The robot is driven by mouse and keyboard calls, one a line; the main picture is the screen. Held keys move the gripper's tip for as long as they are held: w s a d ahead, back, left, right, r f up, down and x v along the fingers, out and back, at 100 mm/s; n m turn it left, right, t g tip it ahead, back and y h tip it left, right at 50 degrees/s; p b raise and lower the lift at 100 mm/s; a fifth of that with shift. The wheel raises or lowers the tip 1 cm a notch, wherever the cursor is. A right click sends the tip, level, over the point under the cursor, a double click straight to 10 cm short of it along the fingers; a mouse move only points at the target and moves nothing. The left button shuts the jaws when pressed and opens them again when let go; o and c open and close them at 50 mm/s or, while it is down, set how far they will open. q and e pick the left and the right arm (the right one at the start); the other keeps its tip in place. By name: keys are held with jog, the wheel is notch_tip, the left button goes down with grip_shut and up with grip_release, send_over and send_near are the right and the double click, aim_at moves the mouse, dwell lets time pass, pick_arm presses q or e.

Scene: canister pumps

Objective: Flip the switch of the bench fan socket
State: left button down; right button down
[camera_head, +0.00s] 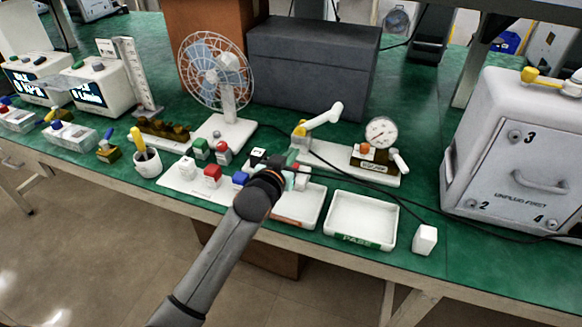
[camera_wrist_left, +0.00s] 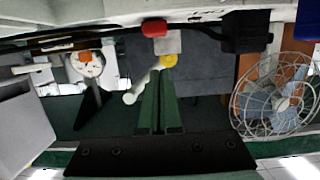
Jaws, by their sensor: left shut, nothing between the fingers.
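The white bench fan (camera_head: 215,75) stands at the back of the green bench; it also shows at the right of the left wrist view (camera_wrist_left: 280,102). A black plug-like block (camera_head: 257,156) sits left of my left gripper (camera_head: 287,163) in the head view. In the left wrist view this block (camera_wrist_left: 245,32) is beside a small grey block with a red, switch-like top (camera_wrist_left: 155,27). The red part lies just beyond my fingertips; whether they touch it I cannot tell. My left gripper's green fingers (camera_wrist_left: 160,75) are shut and empty. My right gripper is out of view.
A white lever device with a yellow part (camera_head: 320,120) and a gauge (camera_head: 381,133) stand behind. White trays (camera_head: 350,243) lie at the front edge. Coloured blocks (camera_head: 212,172) stand left of my arm. A dark cable crosses the bench to the right.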

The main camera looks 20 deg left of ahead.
pick_arm(q)
notch_tip(320, 180, down, 3)
jog(key=shift+s+f, duration=0.1)
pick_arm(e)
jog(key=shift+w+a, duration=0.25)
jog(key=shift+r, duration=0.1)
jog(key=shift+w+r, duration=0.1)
pick_arm(q)
jog(key=g+p, duration=0.1)
jog(key=p, duration=0.1)
jog(key=shift+p, duration=0.4)
jog(key=shift+f, duration=0.3)
jog(key=shift+w+r, duration=0.35)
jog(key=shift+w, duration=0.5)
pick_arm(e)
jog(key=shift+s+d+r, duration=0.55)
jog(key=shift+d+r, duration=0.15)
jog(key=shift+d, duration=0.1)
